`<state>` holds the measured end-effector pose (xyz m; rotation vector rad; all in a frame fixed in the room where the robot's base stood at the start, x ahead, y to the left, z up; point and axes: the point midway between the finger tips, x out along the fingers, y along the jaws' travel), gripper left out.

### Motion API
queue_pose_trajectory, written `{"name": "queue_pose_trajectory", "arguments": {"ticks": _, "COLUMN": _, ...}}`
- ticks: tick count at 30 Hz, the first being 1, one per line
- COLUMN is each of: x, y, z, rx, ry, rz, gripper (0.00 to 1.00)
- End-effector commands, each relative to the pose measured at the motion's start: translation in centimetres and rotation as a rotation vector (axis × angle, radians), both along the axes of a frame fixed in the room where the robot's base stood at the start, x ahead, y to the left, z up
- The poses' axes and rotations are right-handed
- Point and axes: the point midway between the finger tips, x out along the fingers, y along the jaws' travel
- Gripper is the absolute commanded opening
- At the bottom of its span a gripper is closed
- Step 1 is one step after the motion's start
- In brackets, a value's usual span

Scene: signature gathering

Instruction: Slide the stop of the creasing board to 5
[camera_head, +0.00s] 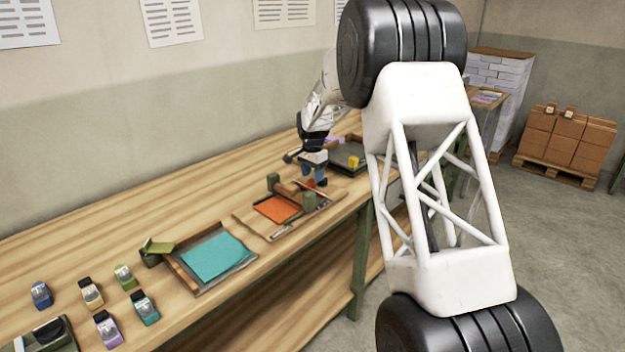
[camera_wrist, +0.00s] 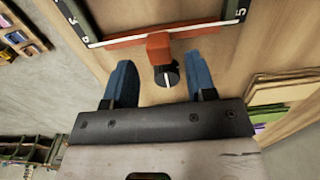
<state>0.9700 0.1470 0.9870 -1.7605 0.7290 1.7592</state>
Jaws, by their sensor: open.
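The creasing board (camera_head: 243,219) lies on the bench with an orange sheet (camera_head: 278,209) on it. In the wrist view, its stop (camera_wrist: 120,43) is a red-brown bar across the board, with an orange-red block and a dark round knob (camera_wrist: 167,77) bearing a white line. The bar's right end is close to a 5 on the dark scale (camera_wrist: 236,10); the marks at the left end are hard to read. My gripper (camera_wrist: 159,62) is open, its blue fingers on either side of the block and knob, with gaps visible. In the head view my gripper (camera_head: 314,176) is at the board's far end.
A tray with a teal sheet (camera_head: 214,257) lies nearer on the bench, and several small stampers (camera_head: 145,308) stand at the near left. A dark tray (camera_head: 348,156) lies just beyond my gripper.

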Motion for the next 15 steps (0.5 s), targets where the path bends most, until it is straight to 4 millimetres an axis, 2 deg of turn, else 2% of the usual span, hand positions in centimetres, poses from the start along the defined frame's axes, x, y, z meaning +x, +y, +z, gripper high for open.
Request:
{"name": "queue_pose_trajectory", "arguments": {"ticks": 9, "x": 0.0, "y": 0.0, "z": 3.9, "rx": 0.0, "ry": -0.001, "rz": 0.0, "gripper": 0.51}}
{"name": "queue_pose_trajectory", "arguments": {"ticks": 15, "x": 0.0, "y": -0.1, "z": 5.0, "rx": 0.0, "ry": -0.001, "rz": 0.0, "gripper": 0.51}}
